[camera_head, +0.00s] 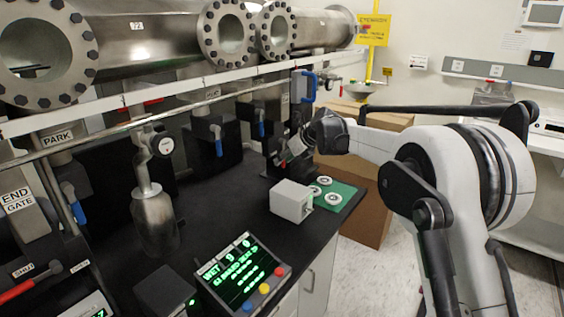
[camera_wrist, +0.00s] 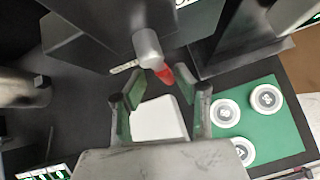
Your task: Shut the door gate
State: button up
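My gripper (camera_head: 290,152) is at the far right end of the row of valves, over the black bench. In the wrist view my gripper (camera_wrist: 156,86) is open, with a green-padded finger on each side. A grey lever with a red tip (camera_wrist: 165,75) lies between and just beyond the fingertips. I cannot tell whether a finger touches it. The lever hangs from a dark gate body (camera_wrist: 85,45). No label reading door gate is legible, so I cannot confirm which gate this is.
A white box (camera_head: 291,201) stands on the bench below my gripper. A green mat (camera_head: 345,190) with white discs lies beside it. A display with buttons (camera_head: 243,274) is at the front. Blue-handled valves (camera_head: 218,140) line the back.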

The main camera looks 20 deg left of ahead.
jog(key=v, duration=0.3)
jog(key=shift+s+d+r, duration=0.1)
jog(key=shift+d, duration=0.1)
jog(key=s+d, duration=0.4)
jog(key=d, duration=0.7)
jog(key=shift+s, duration=0.2)
jog(key=shift+d, duration=0.1)
jog(key=shift+r, duration=0.1)
jog(key=s+d+r+n+t+h, duration=0.15)
jog(key=s+d+r+n, duration=0.35)
jog(key=s+d, duration=0.55)
jog(key=s+d+r+n+t+h, duration=0.1)
jog(key=s+d+r+n+h, duration=0.2)
jog(key=s+d+n, duration=0.7)
jog(key=s+d+f+n+h, duration=0.2)
jog(key=s+d+f+n, duration=0.2)
jog(key=s+d, duration=0.4)
jog(key=s+d+f+n+t+h, duration=0.1)
jog(key=s+d+f+n, duration=0.3)
jog(key=s+d, duration=0.5)
jog(key=s, duration=0.4)
jog(key=shift+s+d+n+h, duration=0.2)
jog(key=shift+s+n+h, duration=0.05)
jog(key=shift+n+h, duration=0.15)
